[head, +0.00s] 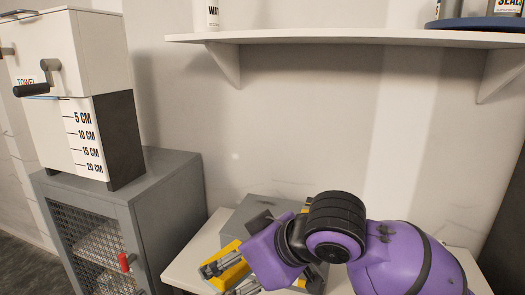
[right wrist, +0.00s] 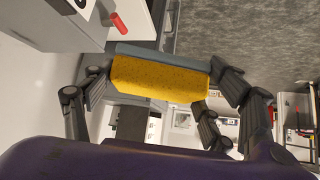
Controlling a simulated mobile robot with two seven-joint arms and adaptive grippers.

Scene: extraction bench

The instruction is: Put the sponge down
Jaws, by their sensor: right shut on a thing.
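The sponge (right wrist: 160,78) is a yellow block with a grey-blue layer along one long side. It spans the gap between the dark fingers of my right gripper (right wrist: 158,84) in the right wrist view. The fingers press on its two ends. In the head view my right gripper (head: 232,277) is low in the middle, over the pale bench (head: 186,268), with yellow showing between its fingers. I cannot tell whether the sponge touches anything below it. My left gripper is in neither view.
A grey box (head: 246,212) stands on the bench behind my right gripper. A white shelf (head: 350,39) crosses the wall above.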

